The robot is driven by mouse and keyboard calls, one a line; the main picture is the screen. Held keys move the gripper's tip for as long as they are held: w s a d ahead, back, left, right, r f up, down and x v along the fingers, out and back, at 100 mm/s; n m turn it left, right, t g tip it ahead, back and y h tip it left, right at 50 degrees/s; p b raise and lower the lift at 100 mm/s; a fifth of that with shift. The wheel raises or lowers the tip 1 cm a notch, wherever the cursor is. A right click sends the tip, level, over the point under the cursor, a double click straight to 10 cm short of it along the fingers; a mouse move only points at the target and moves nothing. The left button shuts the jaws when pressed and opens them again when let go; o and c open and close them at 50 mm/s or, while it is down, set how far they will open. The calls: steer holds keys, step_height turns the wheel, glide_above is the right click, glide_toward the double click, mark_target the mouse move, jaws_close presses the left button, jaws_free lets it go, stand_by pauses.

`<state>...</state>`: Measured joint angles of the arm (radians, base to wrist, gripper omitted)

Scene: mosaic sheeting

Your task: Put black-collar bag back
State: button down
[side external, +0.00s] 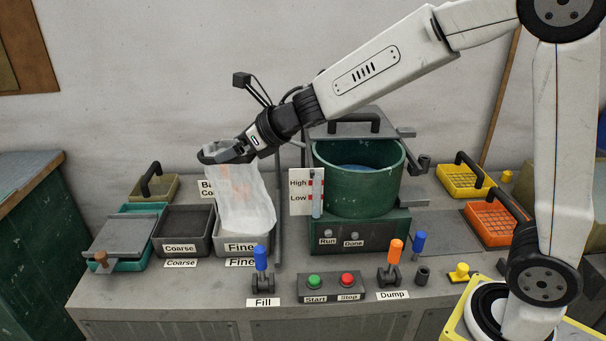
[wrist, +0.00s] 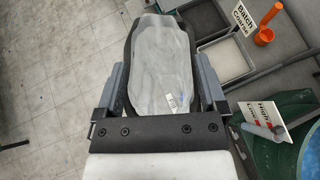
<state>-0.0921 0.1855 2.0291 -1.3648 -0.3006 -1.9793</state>
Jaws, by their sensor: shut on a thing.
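The black-collar bag (side external: 246,202) is a translucent whitish bag with a faint orange patch, hanging below its dark collar (side external: 212,153). My gripper (side external: 243,152) is shut on the collar, above the grey bin labelled Fine (side external: 229,247). The bag's lower end overlaps that bin in the side view; I cannot tell whether it touches or enters it. In the wrist view the bag (wrist: 158,65) looks grey and lies between my two gripper fingers (wrist: 155,82), with the black collar showing along its sides. The bag hides part of the Batch Coarse sign (side external: 205,188) in the side view.
The Coarse bin (side external: 183,222) stands left of the Fine bin. A lidded teal box (side external: 120,240) is farther left. The green drum (side external: 358,180) and level gauge (side external: 316,195) stand right. The blue Fill lever (side external: 261,262) and Start/Stop buttons (side external: 331,286) are at the front.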

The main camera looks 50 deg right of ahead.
mark_target(226, 216)
steer(key=shift+w+a+n+g+y, duration=0.1)
steer(key=shift+a+n+g+y, duration=0.2)
steer(key=shift+a+n+y, duration=0.65)
steer(key=f, duration=0.4)
steer(key=a+f+n+y, duration=0.1)
steer(key=f, duration=0.4)
steer(key=a+f+n+y, duration=0.1)
steer(key=f, duration=0.4)
steer(key=shift+s+a+g+y, duration=0.25)
steer(key=shift+g, duration=0.05)
steer(key=shift+f, duration=0.1)
